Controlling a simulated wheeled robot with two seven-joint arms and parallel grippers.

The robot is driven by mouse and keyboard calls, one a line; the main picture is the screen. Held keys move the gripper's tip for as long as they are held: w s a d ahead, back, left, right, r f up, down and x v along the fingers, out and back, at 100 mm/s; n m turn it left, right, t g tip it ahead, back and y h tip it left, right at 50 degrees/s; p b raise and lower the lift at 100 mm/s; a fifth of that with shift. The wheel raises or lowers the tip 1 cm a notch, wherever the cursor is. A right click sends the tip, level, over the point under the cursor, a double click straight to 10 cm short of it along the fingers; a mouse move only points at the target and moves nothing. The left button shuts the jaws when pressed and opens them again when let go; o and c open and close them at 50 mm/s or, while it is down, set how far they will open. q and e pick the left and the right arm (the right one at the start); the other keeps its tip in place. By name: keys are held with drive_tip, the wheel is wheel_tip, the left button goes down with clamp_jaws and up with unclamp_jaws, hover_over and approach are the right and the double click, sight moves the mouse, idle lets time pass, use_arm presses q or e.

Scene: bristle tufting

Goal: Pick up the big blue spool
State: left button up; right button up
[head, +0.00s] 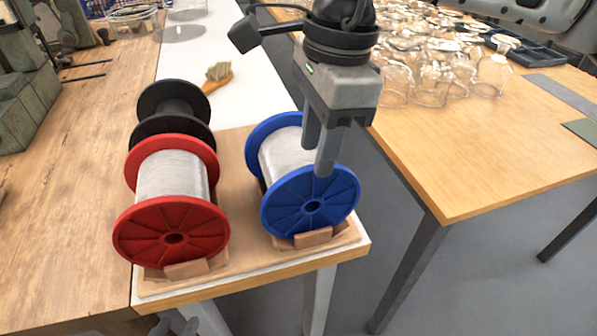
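The big blue spool (310,203) lies on its side in a wooden cradle at the right of the near end of the table, wound with pale wire. My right gripper (317,161) points down over it from above. Its two fingers are apart, one in front of the other. The nearer fingertip overlaps the top of the front blue flange, and the farther one overlaps the wire. I cannot tell whether they touch the spool. A small grey part at the bottom left edge seems to be my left gripper (172,326), mostly cut off.
A red spool (172,230) sits in the cradle left of the blue one, with a black spool (172,100) behind it. A wooden brush (216,76) lies farther back on the white surface. Many glass jars (430,75) stand on the right table, across a gap.

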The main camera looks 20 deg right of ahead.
sight(299, 175)
drive_tip(key=shift+a+f, duration=0.1)
drive_tip(key=shift+f, duration=1.4)
clamp_jaws()
drive_tip(key=shift+w+r, duration=0.1)
drive_tip(key=shift+r, duration=0.1)
